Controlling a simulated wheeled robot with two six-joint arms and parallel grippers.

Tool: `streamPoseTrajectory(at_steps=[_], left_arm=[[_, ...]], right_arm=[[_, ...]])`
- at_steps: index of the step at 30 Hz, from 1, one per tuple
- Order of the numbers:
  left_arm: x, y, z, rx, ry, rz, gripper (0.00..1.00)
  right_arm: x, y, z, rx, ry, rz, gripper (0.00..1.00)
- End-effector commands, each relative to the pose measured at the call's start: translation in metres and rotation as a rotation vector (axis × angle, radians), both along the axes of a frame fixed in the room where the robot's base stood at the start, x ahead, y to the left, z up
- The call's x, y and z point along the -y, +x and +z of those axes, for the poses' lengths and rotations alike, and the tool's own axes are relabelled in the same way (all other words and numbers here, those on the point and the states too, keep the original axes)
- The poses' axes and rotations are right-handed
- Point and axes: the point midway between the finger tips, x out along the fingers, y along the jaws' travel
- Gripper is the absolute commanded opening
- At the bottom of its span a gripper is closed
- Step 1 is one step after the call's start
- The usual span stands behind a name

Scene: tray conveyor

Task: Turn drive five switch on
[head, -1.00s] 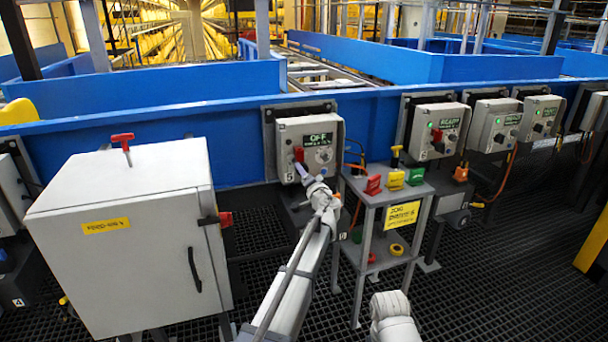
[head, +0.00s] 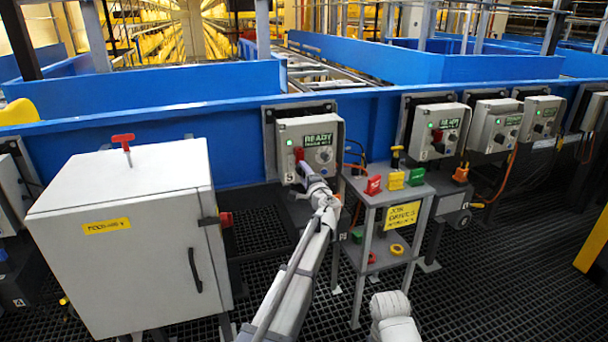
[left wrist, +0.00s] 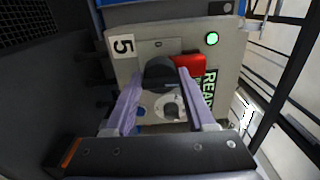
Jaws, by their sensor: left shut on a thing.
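The drive five box (head: 335,168) is a grey box on the blue conveyor side in the head view. Its display (head: 318,139) reads READY, and a small green light is lit beside it. In the left wrist view the box shows a label "5" (left wrist: 123,46) and a lit green light (left wrist: 212,39). My left gripper (head: 303,168) is at the front of this box. In the left wrist view its two fingers (left wrist: 159,84) are shut on the dark switch handle (left wrist: 160,71), with a red part (left wrist: 190,67) beside it.
A small grey stand (head: 364,242) right of my left arm carries red, yellow and green lock-like pieces. A large white cabinet (head: 130,250) stands at the left. More drive boxes (head: 437,131) line the conveyor to the right. Black grating floor (head: 500,290) is open at the right front.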

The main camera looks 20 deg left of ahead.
Motion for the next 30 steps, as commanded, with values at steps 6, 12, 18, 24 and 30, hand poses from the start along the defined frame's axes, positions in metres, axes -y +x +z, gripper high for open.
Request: streamPoseTrajectory(at_steps=[6, 12, 18, 24, 30], left_arm=[[0.0008, -0.0005, -0.0003, -0.007, 0.009, -0.001, 0.00], [0.0010, -0.0005, -0.0003, -0.007, 0.009, -0.001, 0.00], [0.0008, -0.0004, -0.0003, -0.006, 0.008, -0.001, 0.71], [0.0004, -0.0002, -0.0002, -0.006, 0.008, -0.001, 0.84], [0.0007, -0.0009, -0.0001, -0.005, 0.007, 0.000, 0.84]], right_arm=[[0.0000, 0.0000, -0.0002, 0.000, 0.000, 0.000, 0.50], [0.0000, 0.0000, -0.0002, 0.000, 0.000, 0.000, 0.50], [0.0000, 0.0000, -0.0002, 0.000, 0.000, 0.000, 0.50], [0.0000, 0.0000, -0.0001, 0.000, 0.000, 0.000, 0.50], [0.0000, 0.0000, 0.0000, 0.000, 0.000, 0.000, 0.50]])
